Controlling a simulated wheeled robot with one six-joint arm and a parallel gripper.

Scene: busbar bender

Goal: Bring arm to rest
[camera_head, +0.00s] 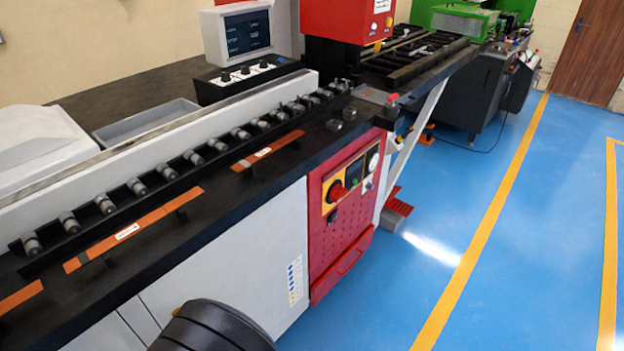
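My gripper is not in this view. A dark rounded part, probably of my own body, shows at the bottom edge, left of the middle. The busbar bender (75,318) runs from the lower left to the upper middle. Its black bed carries a row of grey rollers (137,187) and several orange strips (130,232). Its red control panel (343,205) has a red knob and a gauge. A monitor (246,33) stands on a black box with knobs behind the bed.
Blue floor (545,230) with yellow lines (490,215) lies open on the right. A red pedal (398,207) sits on the floor by the machine's base. A green machine (465,20) and a brown door (595,50) are at the back. A grey tray (145,122) is behind the bed.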

